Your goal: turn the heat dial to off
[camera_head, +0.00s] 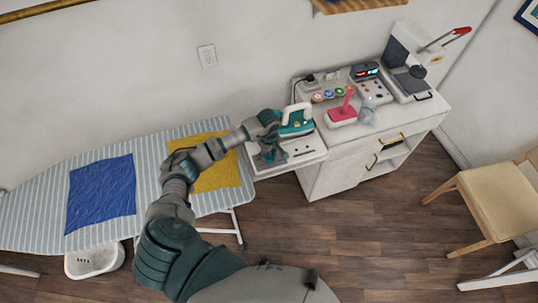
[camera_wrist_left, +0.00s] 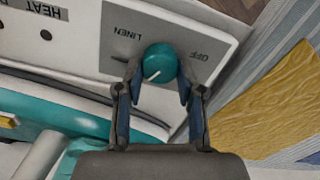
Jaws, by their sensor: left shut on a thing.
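The heat dial (camera_wrist_left: 159,62) is a round teal knob with a white pointer line, on a pale panel (camera_head: 307,150). In the left wrist view the pointer slants toward the lower left. The printed words OFF (camera_wrist_left: 191,53) and LINEN (camera_wrist_left: 125,34) are upside down to the right and upper left of the dial. My left gripper (camera_wrist_left: 158,78) is shut on the dial, one finger on each side. In the head view my left gripper (camera_head: 270,153) hides the dial at the panel's left end. My right gripper is in neither view.
A teal and white iron (camera_head: 297,120) stands just behind the panel, close to my left gripper. A striped ironing board (camera_head: 150,150) with blue (camera_head: 101,193) and yellow (camera_head: 215,176) cloths lies to the left. A white cabinet (camera_head: 335,175) holding several items stands right.

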